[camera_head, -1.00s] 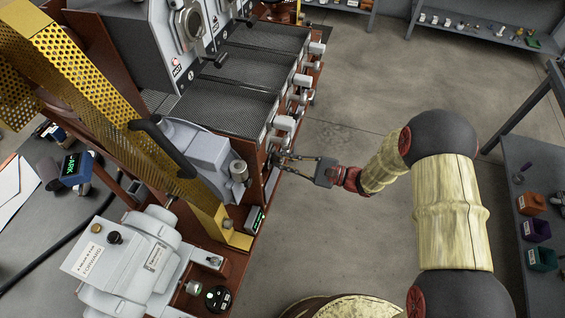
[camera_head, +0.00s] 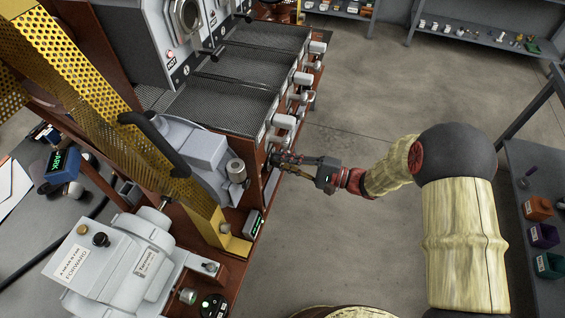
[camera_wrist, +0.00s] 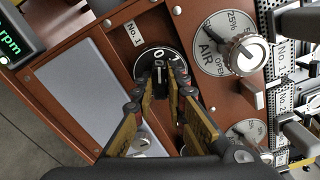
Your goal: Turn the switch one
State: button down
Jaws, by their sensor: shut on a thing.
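The switch labelled No.1 (camera_wrist: 147,58) is a round black dial with white markings on the red-brown panel in the wrist view. My gripper (camera_wrist: 161,82) is shut on the switch's knob, one fingertip on each side. The fingers hide most of the knob, so I cannot tell its exact position. In the head view my gripper (camera_head: 277,158) reaches left to the front panel of the machine, and the switch is hidden there behind the fingers.
In the wrist view an AIR dial (camera_wrist: 238,50) with a silver knob sits right of the switch, and a grey plate (camera_wrist: 85,82) left. An rpm display (camera_wrist: 12,35) is at upper left. Open floor (camera_head: 350,240) lies right of the machine.

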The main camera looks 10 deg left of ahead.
dwell(0.3)
jog(key=c, duration=1.9)
grip_release()
jog(key=shift+o, duration=0.5)
jog(key=shift+d, duration=0.1)
jog(key=s+d, duration=0.1)
jog(key=d, duration=1.1)
jog(key=shift+a, duration=0.1)
jog(key=shift+f, duration=0.1)
